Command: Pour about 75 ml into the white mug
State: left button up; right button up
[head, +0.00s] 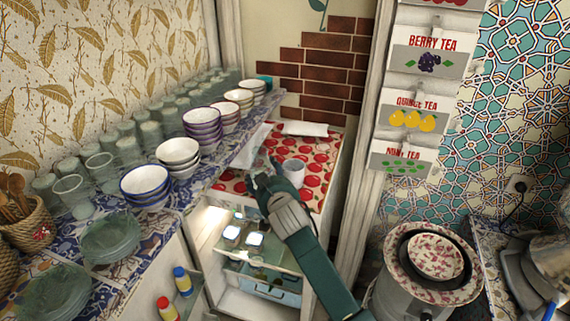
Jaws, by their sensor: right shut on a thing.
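A white mug (293,171) stands upright on a red-and-white patterned cloth (318,155) on the corner counter at the back. My right gripper (264,178) reaches in from the lower right, with its fingers just left of and in front of the mug. I cannot tell whether the fingers touch the mug. The inside of the mug is too small to read. My left gripper is not in view.
A shelf at the left holds stacked bowls (203,127), many glasses (72,188) and glass plates (110,237), close to my right gripper. A folded white cloth (304,129) lies behind the mug. Tea boxes (404,158) hang at the right. Patterned bowls (436,257) sit on a pot.

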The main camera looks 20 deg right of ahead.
jog(key=shift+r, duration=0.3)
